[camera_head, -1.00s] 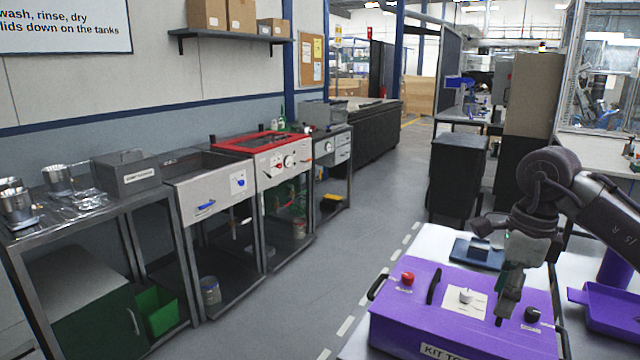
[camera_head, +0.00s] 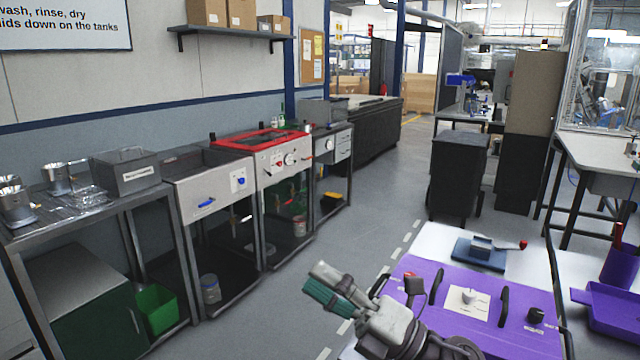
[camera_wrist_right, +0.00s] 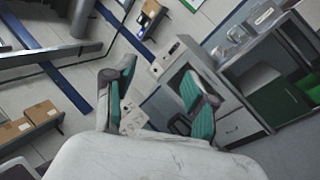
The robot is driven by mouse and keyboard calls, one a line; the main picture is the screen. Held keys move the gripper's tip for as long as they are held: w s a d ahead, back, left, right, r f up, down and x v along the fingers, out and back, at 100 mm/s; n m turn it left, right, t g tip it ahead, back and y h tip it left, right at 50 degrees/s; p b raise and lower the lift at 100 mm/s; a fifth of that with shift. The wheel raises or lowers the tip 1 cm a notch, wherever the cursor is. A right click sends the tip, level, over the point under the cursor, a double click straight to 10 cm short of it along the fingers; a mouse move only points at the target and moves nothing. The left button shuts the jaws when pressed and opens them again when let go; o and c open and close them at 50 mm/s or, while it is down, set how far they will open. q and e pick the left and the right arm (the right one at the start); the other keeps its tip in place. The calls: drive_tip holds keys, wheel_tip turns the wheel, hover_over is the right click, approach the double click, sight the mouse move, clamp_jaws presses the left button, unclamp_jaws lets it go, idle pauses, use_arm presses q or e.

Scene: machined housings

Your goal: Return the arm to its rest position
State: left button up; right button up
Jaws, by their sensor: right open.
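My right gripper (camera_head: 332,292) is low in the middle of the head view, at the left edge of the purple kit box. Its green-padded fingers point left toward the aisle. In the right wrist view its two fingers (camera_wrist_right: 158,103) stand wide apart with nothing between them. The arm behind the gripper runs down to the bottom edge of the head view. My left gripper is in neither view.
The purple kit box (camera_head: 420,268) with knobs and black handles stands on a white table (camera_head: 432,236). A blue device (camera_head: 480,252) sits behind it, a purple tray (camera_head: 612,310) to its right. Wash tanks (camera_head: 215,185) line the left wall. The aisle floor (camera_head: 335,240) is clear.

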drive_tip(key=w+d+f+m+t+h, duration=0.3)
drive_tip(key=d+f+m+t+h, duration=0.8)
drive_tip(key=m+h, duration=0.85)
drive_tip(key=s+d+f+m+g, duration=0.4)
drive_tip(key=d+f+m+g, duration=0.15)
drive_tip(key=f+m, duration=0.4)
drive_tip(key=s+d+f+m+g+h, duration=0.1)
drive_tip(key=s+d+f+m+g, duration=0.1)
drive_tip(key=s+f+g, duration=0.75)
drive_tip(key=s+d+f+m+g, duration=0.25)
drive_tip(key=s+f, duration=0.45)
drive_tip(key=s, duration=0.7)
drive_tip(key=s+f+x, duration=0.1)
drive_tip(key=s+x, duration=0.2)
drive_tip(key=x, duration=0.9)
drive_tip(key=s+d+x, duration=0.1)
drive_tip(key=s+x, duration=0.2)
drive_tip(key=x, duration=1)
drive_tip(key=s+d+f+g, duration=0.1)
drive_tip(key=s+f, duration=1.6)
drive_tip(key=shift+d+g, duration=0.35)
drive_tip(key=shift+d, duration=0.05)
